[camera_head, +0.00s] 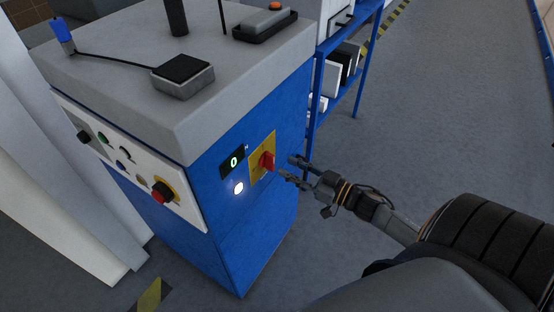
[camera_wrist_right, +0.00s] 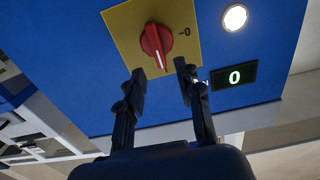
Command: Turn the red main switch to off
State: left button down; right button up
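The red main switch (camera_head: 267,161) is a red rotary handle on a yellow plate (camera_head: 254,172), on the blue side of a machine cabinet. In the right wrist view the red switch (camera_wrist_right: 156,42) has its long handle nearly vertical, with a pale mark at its lower end. A "-0" label (camera_wrist_right: 185,32) is beside it on the plate. My right gripper (camera_head: 290,167) is open and empty in front of the switch. In the wrist view its fingers (camera_wrist_right: 162,79) are spread, with the tips just below the handle and apart from it. My left gripper is not in view.
A lit "0" display (camera_head: 234,161) and a round white lamp (camera_head: 238,188) are beside the switch. A white control panel (camera_head: 120,165) with a red knob (camera_head: 159,192) is on the adjoining face. A blue shelf rack (camera_head: 318,85) stands behind; floor at right is open.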

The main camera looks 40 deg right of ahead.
aim_at(274, 160)
jog(key=x, duration=0.5)
grip_shut()
